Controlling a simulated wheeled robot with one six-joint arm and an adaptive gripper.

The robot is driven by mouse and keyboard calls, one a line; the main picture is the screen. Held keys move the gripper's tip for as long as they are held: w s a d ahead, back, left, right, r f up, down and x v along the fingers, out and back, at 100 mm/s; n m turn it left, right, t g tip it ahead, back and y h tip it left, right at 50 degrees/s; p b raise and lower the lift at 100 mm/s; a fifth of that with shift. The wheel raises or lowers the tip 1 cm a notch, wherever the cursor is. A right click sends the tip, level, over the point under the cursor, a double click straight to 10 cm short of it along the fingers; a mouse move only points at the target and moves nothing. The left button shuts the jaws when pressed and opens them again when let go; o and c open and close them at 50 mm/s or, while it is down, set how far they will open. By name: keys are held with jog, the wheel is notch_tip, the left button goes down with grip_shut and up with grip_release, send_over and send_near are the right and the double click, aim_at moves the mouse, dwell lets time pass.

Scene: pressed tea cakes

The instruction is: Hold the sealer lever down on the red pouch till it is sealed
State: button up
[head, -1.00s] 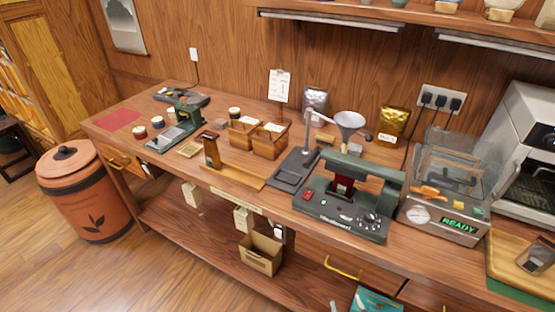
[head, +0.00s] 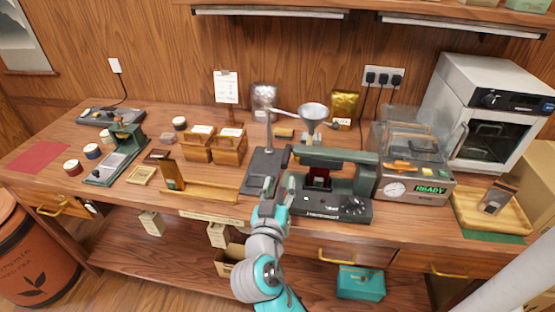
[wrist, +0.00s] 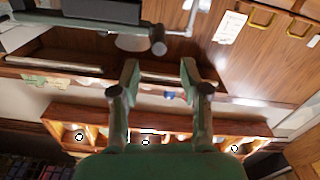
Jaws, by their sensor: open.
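The sealer (head: 318,212) is a dark machine on the bench, with a green lever (head: 335,154) raised above its base. A small dark red pouch (head: 320,173) stands under the lever; the lever and a dark part hide some of it. My gripper (head: 280,184) is open and empty in the head view, at the sealer's front left, below and apart from the lever's left end. In the wrist view its two fingers (wrist: 160,75) are spread with nothing between them. A dark green bar, which may be the lever, crosses the top left there.
A funnel stand (head: 257,180) is left of the sealer, close behind my gripper. A vacuum machine (head: 430,190) reading READY stands to the right. A wooden tray (head: 468,214) is farther right. A wooden rack (head: 212,193) lies left along the bench front.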

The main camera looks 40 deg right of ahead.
aim_at(286, 160)
jog(key=x, duration=1)
grip_shut()
